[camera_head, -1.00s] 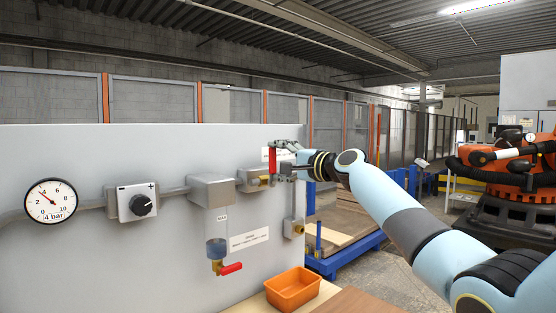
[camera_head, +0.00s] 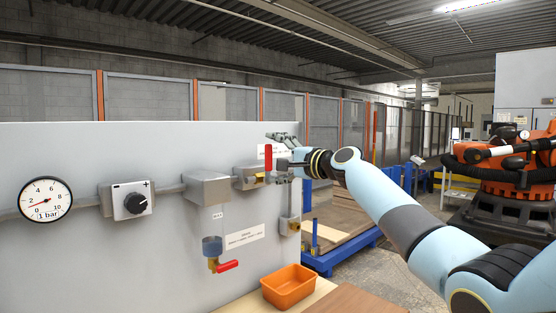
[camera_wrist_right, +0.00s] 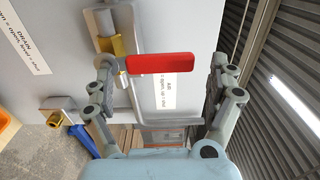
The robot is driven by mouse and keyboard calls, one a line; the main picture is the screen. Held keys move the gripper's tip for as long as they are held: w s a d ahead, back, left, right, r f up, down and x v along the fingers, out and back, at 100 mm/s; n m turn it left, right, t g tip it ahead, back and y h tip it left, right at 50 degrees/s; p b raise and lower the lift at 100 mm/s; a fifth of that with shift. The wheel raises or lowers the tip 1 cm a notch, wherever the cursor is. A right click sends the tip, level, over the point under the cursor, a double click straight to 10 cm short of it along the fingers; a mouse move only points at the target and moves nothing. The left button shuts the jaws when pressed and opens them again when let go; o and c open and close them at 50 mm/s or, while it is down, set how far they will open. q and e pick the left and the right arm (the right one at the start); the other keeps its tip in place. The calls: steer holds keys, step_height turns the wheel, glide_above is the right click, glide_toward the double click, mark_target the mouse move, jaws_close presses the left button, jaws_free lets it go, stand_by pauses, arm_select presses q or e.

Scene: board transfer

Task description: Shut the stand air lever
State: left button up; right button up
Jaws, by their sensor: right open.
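The red air lever (camera_head: 268,157) stands upright on its brass valve (camera_head: 258,180), at the right end of the pipe on the grey panel. My right gripper (camera_head: 284,149) is open at the lever. In the right wrist view the lever (camera_wrist_right: 160,63) lies between the spread fingers of my gripper (camera_wrist_right: 162,66), with gaps to both; I see no grip on it. The pressure gauge (camera_head: 46,199) is at the left, marked 1 bar. My left gripper is out of view.
A regulator knob (camera_head: 136,203) and a grey filter housing (camera_head: 208,187) sit along the pipe. A red drain lever (camera_head: 228,266) is below the housing. An orange bin (camera_head: 288,288) stands on the bench. A blue-framed pallet (camera_head: 340,258) is behind.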

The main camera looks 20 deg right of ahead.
steer(key=v, duration=1.2)
